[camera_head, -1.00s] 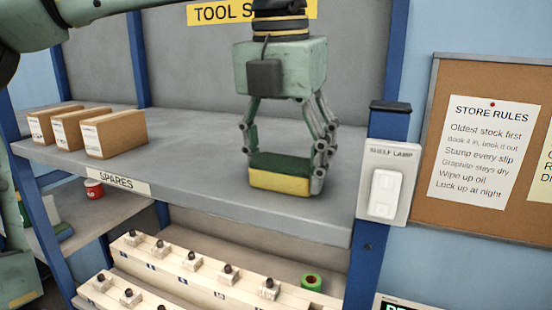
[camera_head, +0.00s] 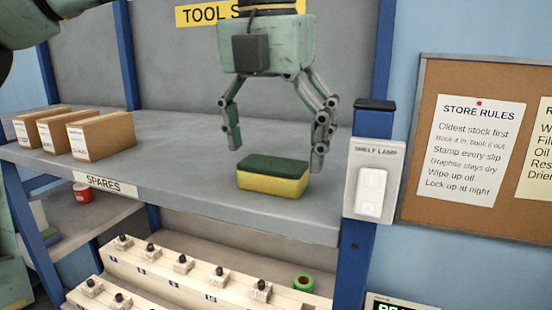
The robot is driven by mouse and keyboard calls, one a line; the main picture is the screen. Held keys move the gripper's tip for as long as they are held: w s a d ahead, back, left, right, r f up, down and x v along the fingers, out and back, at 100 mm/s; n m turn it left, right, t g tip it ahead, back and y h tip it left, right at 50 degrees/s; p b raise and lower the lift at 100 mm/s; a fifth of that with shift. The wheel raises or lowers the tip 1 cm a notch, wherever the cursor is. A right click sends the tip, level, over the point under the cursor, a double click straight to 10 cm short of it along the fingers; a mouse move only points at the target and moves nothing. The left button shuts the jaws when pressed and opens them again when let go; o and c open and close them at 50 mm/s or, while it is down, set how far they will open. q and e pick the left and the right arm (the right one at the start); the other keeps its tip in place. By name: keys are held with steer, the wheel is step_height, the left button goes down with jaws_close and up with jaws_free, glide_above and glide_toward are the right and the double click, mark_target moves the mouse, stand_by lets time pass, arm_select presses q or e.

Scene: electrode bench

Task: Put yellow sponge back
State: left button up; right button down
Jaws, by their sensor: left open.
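The yellow sponge (camera_head: 272,181) with a dark green top lies flat on the grey upper shelf (camera_head: 190,180), towards its right end and near the front edge. My left gripper (camera_head: 277,145) is above the sponge, fingers pointing down and spread wide. It is open and empty, and its fingertips are just above and behind the sponge, apart from it as far as I can tell. My right gripper is not in view.
Several cardboard boxes (camera_head: 100,137) stand at the shelf's left. A blue post (camera_head: 362,220) with a shelf lamp switch (camera_head: 373,180) is close on the right. The shelf's middle is clear.

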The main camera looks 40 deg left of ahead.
mark_target(272, 164)
arm_select(q)
steer(key=shift+s+r, duration=0.2)
steer(key=shift+r, duration=1.05)
steer(key=shift+s+r, duration=0.2)
steer(key=shift+r, duration=1.05)
